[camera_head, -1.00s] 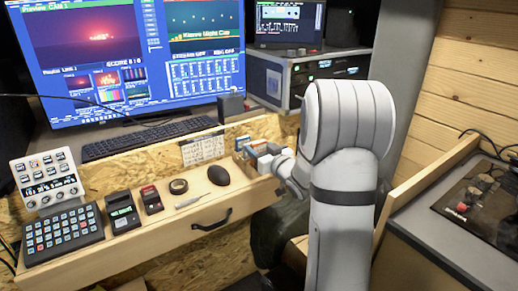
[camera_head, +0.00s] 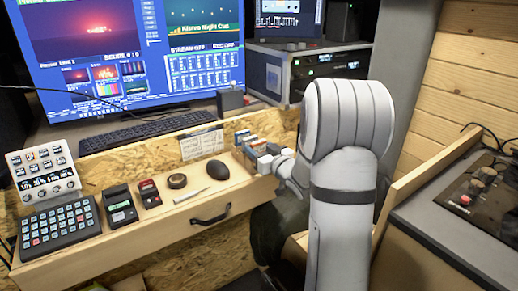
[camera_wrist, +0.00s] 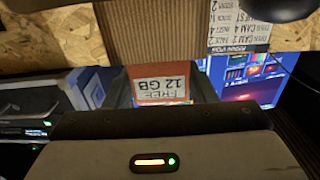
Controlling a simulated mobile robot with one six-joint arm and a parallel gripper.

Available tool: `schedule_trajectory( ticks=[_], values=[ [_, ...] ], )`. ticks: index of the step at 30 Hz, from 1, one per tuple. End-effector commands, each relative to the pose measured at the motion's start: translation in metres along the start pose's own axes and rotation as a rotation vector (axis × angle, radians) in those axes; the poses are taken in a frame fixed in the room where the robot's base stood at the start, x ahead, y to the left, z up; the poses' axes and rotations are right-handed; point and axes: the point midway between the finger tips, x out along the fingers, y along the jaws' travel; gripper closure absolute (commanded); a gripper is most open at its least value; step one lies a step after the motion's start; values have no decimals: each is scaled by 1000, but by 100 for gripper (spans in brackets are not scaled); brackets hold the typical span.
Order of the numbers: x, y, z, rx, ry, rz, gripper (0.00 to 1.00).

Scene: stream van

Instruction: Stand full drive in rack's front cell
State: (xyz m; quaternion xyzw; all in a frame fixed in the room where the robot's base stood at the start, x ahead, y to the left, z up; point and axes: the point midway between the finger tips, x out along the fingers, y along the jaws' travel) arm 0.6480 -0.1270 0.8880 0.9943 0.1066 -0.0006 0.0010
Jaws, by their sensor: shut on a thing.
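My gripper (camera_head: 272,163) is shut on this drive, at the right end of the wooden desk shelf. In the head view, the rack (camera_head: 241,158) stands behind and left of my gripper, with several drives (camera_head: 250,142) upright in it. My gripper and arm hide the rack's right and front part, so I cannot tell whether the held drive touches it.
A keyboard (camera_head: 150,130) and monitor (camera_head: 140,50) stand behind. A wooden side panel (camera_head: 425,165) rises right of my arm.

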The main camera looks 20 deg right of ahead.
Motion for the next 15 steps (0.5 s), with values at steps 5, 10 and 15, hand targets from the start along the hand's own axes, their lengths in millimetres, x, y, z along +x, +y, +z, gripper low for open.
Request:
schedule_trajectory(
  ticks=[5,10,15],
  values=[
    [0,0,5,0,1,0,74],
    [0,0,7,0,1,0,48],
    [0,0,7,0,0,0,34]
  ],
)
